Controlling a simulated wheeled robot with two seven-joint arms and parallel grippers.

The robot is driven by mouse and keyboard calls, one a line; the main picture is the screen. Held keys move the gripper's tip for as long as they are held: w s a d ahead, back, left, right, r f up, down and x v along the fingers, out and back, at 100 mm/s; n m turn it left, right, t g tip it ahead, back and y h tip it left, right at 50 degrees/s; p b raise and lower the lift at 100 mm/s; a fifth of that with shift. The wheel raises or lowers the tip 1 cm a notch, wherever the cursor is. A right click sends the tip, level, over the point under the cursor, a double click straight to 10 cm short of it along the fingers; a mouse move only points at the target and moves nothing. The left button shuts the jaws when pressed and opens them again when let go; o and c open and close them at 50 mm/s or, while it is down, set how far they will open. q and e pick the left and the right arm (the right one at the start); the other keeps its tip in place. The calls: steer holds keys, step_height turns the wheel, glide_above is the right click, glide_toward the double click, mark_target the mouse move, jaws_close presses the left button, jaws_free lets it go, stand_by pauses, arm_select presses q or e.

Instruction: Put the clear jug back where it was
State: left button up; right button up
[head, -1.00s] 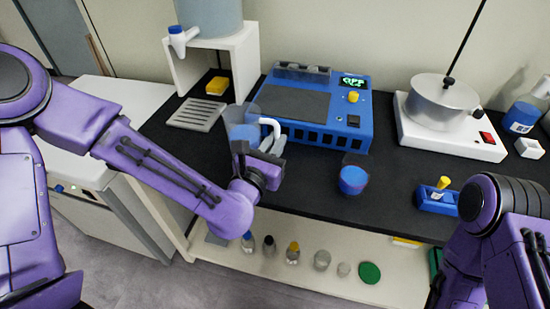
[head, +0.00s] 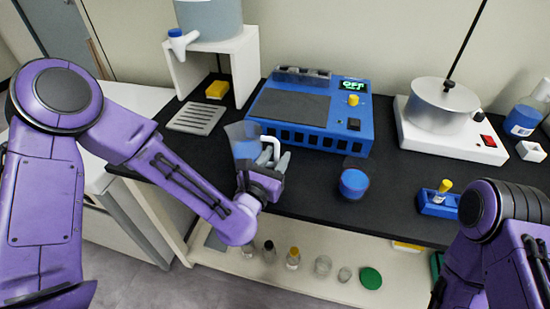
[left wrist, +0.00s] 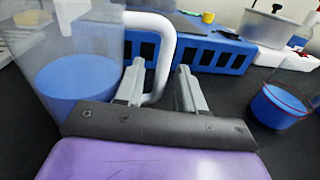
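The clear jug (head: 243,141) with blue liquid and a white handle is over the black bench, in front of the blue device's left end. It also fills the left side of the left wrist view (left wrist: 78,85). My left gripper (head: 276,163) is at its handle. My right gripper is out of view; only my right arm shows at the lower right.
The blue device (head: 345,128) reads OFF. A grey slotted tray (head: 196,116) and yellow sponge (head: 216,89) lie beside the white stand (head: 245,62). A beaker of blue liquid (head: 354,183) stands to the right. A pot (head: 440,103) sits on a white hotplate. Bare bench lies between.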

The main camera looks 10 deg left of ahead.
arm_select(q)
steer(key=shift+r+p, duration=0.3)
steer(key=shift+r, duration=0.05)
steer(key=s, duration=0.1)
steer(key=s+b, duration=0.1)
steer(key=s, duration=0.1)
steer(key=s+a+b, duration=0.1)
steer(key=s, duration=0.1)
steer(key=shift+f, duration=0.3)
steer(key=s+a+p, duration=0.1)
steer(key=s+p, duration=0.6)
steer(key=p, duration=0.1)
steer(key=shift+r, duration=0.2)
